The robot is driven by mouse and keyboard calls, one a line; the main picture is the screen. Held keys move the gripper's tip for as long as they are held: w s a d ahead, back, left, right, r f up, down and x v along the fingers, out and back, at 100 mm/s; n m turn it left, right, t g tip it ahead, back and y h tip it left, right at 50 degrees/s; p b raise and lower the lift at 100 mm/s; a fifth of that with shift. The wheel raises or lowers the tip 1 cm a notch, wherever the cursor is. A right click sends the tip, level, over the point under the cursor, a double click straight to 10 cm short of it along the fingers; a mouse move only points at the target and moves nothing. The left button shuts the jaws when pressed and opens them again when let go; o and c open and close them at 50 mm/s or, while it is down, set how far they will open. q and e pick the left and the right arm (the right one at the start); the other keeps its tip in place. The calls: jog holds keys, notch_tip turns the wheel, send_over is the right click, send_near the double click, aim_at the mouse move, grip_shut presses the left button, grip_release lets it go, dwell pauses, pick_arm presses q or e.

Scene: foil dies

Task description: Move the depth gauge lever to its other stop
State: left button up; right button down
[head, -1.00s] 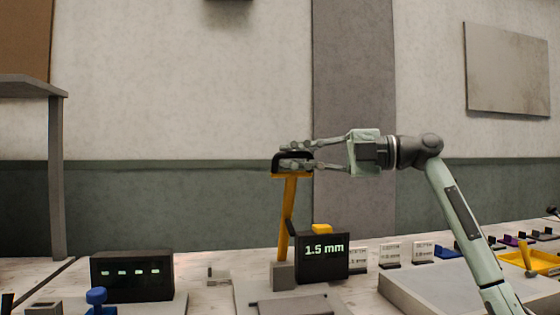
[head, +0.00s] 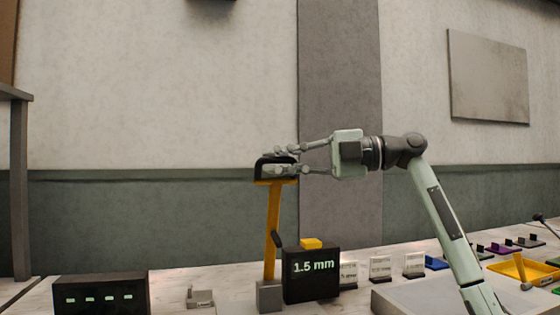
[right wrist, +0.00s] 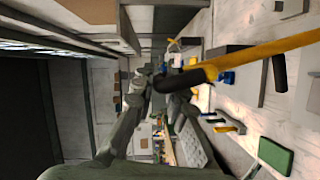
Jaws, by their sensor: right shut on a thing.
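The depth gauge lever is a yellow bar (head: 273,222) with a black handle (head: 262,168) on top. It stands almost upright from a grey block (head: 270,297), leaning slightly right at its top. Beside it, a black display (head: 312,277) reads 1.5 mm. My right gripper (head: 281,163) reaches in from the right and is shut on the handle. In the right wrist view the yellow bar (right wrist: 265,50) comes in from the right and the black handle (right wrist: 188,78) points to the middle; the grip itself is hard to make out there. My left gripper is out of view.
A black box with several lights (head: 100,294) stands at the left. Small white label cards (head: 380,268) stand right of the display. A yellow tray (head: 520,270) and several small coloured pieces lie at the far right. The wall behind the handle is clear.

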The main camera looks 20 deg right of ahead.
jog(key=c, duration=1.6)
grip_release()
jog(key=shift+w+a+f, duration=0.1)
jog(key=shift+a+f, duration=0.1)
jog(key=shift+a, duration=0.1)
jog(key=shift+o, duration=0.2)
jog(key=shift+d+r, duration=0.1)
jog(key=shift+d, duration=0.05)
jog(key=shift+d, duration=0.3)
jog(key=v, duration=1.1)
jog(key=shift+s, duration=0.25)
